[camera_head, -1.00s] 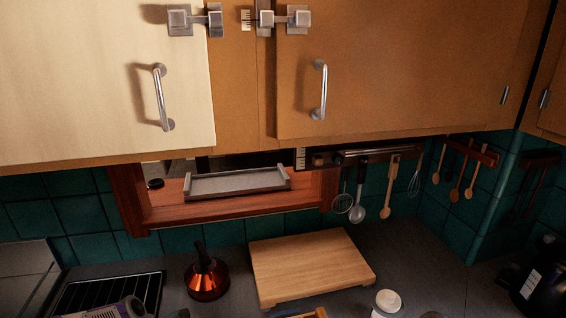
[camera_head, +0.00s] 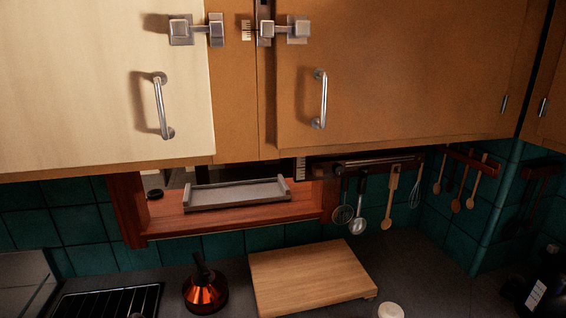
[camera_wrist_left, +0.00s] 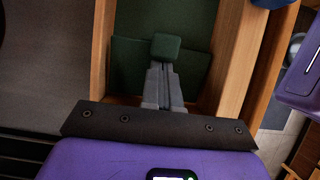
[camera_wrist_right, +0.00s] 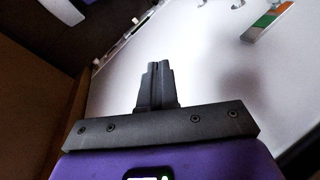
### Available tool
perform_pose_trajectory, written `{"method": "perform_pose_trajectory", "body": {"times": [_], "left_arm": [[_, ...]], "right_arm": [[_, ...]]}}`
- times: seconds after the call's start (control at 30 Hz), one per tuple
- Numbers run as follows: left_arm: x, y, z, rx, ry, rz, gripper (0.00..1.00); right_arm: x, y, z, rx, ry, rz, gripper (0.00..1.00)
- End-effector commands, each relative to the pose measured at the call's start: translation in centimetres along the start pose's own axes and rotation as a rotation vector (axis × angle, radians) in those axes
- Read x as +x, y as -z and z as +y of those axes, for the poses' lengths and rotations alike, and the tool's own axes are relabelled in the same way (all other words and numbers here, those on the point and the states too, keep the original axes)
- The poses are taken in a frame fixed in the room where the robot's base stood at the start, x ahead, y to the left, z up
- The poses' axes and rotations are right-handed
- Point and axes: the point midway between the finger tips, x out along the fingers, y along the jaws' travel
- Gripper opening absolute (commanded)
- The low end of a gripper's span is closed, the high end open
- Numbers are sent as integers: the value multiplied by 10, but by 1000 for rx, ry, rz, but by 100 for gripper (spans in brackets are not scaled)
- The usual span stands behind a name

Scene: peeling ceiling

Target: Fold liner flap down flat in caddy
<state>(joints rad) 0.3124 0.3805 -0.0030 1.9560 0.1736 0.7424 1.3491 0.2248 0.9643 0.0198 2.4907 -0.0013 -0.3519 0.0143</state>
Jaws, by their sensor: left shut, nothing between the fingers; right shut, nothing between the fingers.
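In the left wrist view, the wooden caddy (camera_wrist_left: 238,58) has light wooden walls and a dark green liner (camera_wrist_left: 188,18) inside. Wider green cloth (camera_wrist_left: 193,78) lies on both sides of my left gripper (camera_wrist_left: 160,72), with a small green block-shaped piece (camera_wrist_left: 166,46) at its fingertips. I cannot tell which part is the flap or how flat it lies. The left gripper is shut with nothing between its fingers, inside the caddy's outline. In the right wrist view, my right gripper (camera_wrist_right: 157,72) is shut and empty before a white surface. Neither gripper nor the caddy shows in the head view.
A cutting board (camera_head: 312,275) and an orange kettle (camera_head: 205,290) stand on the counter, with a white cup (camera_head: 390,311) at the front. A grey tray (camera_head: 237,194) sits on the ledge. Wooden cabinets (camera_head: 400,75) hang above. Utensils (camera_head: 388,205) hang at right.

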Motion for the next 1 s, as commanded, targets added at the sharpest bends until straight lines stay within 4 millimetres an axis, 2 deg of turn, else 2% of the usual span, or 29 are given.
{"method": "perform_pose_trajectory", "body": {"times": [0.17, 0.27, 0.37, 0.73, 0.83, 1.0], "left_arm": [[8, 2, 0, 0, 2, 0, 0], [5, 1, 0, 0, 1, 0, 0], [-2, -3, 0, 0, 1, 0, 0], [-53, -27, 0, 0, 0, 0, 0], [-59, -30, 0, 0, 0, 0, 0], [-57, -29, 0, 0, 1, 0, 0]], "right_arm": [[3, 0, 1, 0, 0, 0, 0], [1, 0, 0, 0, 0, 0, 0], [-7, 0, -3, 0, 0, 0, 0], [-58, -2, -22, 0, 0, 0, 0], [-64, -3, -24, 0, 0, 0, 0], [-61, -3, -23, 0, 0, 0, 0]]}}
